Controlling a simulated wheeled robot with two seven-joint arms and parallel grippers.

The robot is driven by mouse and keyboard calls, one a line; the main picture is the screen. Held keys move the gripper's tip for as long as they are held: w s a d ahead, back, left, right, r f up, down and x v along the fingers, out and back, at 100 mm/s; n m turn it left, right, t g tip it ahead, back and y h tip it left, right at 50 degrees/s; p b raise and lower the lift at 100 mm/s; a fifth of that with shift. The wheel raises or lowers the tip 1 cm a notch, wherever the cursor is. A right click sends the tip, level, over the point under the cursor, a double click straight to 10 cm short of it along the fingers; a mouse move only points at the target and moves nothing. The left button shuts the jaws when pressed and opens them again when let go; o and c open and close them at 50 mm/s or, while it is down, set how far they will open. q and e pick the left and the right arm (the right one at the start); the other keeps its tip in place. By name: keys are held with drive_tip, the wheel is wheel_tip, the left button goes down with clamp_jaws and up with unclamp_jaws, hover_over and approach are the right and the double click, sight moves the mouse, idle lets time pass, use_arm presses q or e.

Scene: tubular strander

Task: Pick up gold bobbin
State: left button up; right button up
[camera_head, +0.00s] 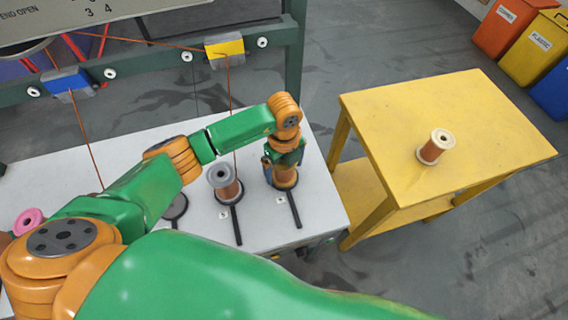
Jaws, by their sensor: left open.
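My left gripper (283,160) points down at the right end of the white bench, open, directly over a bobbin (286,177) with an orange-gold body. The gripper hides the top of this bobbin, and I cannot tell whether the fingers touch it. This bobbin stands upright on a dark round base. From this view I cannot tell for sure which of the two is the gold bobbin. My right gripper is out of view.
A grey-flanged copper bobbin (224,181) stands on the bench (310,200) left of the gripper, with a wire rising from it. A pink bobbin (29,221) is at far left. The yellow table (490,120) stands to the right. Bins (535,45) are at the back right.

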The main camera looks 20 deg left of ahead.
use_arm(q)
drive_tip(key=shift+w, duration=0.1)
clamp_jaws()
